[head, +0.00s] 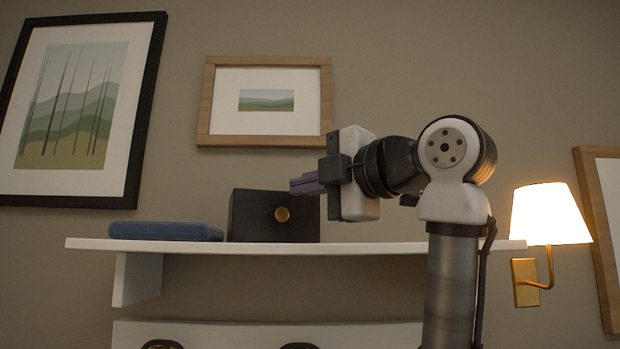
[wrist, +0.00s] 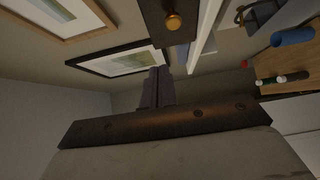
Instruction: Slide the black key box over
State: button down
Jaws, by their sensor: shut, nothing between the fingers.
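The black key box (head: 273,216) with a round brass knob sits on the white shelf (head: 390,247) in the head view. It also shows at the top of the wrist view (wrist: 165,22), with its brass knob toward the camera. My gripper (head: 294,185) is shut and empty, its purple-grey fingers pointing left at about the height of the box's top right corner. In the wrist view the closed fingers (wrist: 158,76) lie below the box in the picture. I cannot tell from the head view whether the fingertips touch the box; the wrist view shows no clear contact.
A blue book-like item (head: 165,231) lies on the shelf just left of the box. The shelf right of the box looks clear up to my arm. Framed pictures (head: 265,138) hang above, and a lit wall lamp (head: 548,215) is at the right end.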

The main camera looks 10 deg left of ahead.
aim_at(263, 199)
jog(key=p+x, duration=0.1)
jog(key=x, duration=0.2)
jog(key=w+p+x, duration=0.1)
jog(key=x, duration=0.1)
jog(key=d+p+x, duration=0.1)
jog(key=x, duration=0.2)
jog(key=shift+w+a+r+p, duration=0.1)
jog(key=shift+w+a+p, duration=0.25)
jog(key=shift+w, duration=0.7)
